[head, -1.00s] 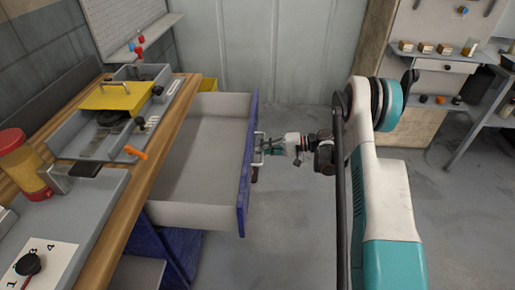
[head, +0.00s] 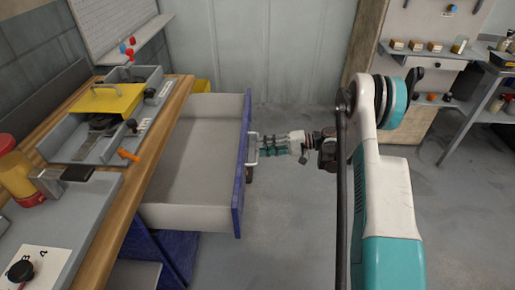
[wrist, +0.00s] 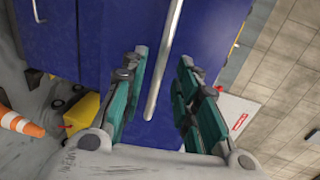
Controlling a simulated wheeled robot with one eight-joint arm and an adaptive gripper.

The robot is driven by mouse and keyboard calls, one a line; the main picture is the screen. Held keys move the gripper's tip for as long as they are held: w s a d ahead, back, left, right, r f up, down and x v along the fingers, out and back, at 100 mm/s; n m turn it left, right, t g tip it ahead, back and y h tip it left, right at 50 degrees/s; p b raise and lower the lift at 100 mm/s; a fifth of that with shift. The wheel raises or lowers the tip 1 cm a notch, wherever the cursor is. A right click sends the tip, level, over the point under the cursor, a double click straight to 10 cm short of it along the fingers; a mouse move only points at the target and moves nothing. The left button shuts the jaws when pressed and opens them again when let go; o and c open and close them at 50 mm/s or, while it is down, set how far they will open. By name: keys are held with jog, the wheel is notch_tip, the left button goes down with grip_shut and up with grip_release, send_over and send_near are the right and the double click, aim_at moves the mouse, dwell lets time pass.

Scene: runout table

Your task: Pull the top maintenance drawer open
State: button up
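The top drawer (head: 195,165) is pulled well out from the workbench, its grey, empty-looking inside showing. Its blue front (head: 242,170) faces right and carries a pale bar handle (head: 254,150). My gripper (head: 262,148) is at the handle, level with it. In the wrist view, the handle (wrist: 160,75) runs between the two green fingers of my gripper (wrist: 158,85), with a gap on each side. The fingers are spread and hold nothing. How far the fingertips overlap the bar in depth is hard to tell.
The wooden-edged workbench (head: 120,225) at left bears a grey tray with a yellow lid (head: 108,100) and a red-yellow jar (head: 20,180). Clear floor (head: 300,235) lies right of the drawer. An orange cone (wrist: 20,122) shows in the wrist view.

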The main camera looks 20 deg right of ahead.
jog(key=v, duration=0.8)
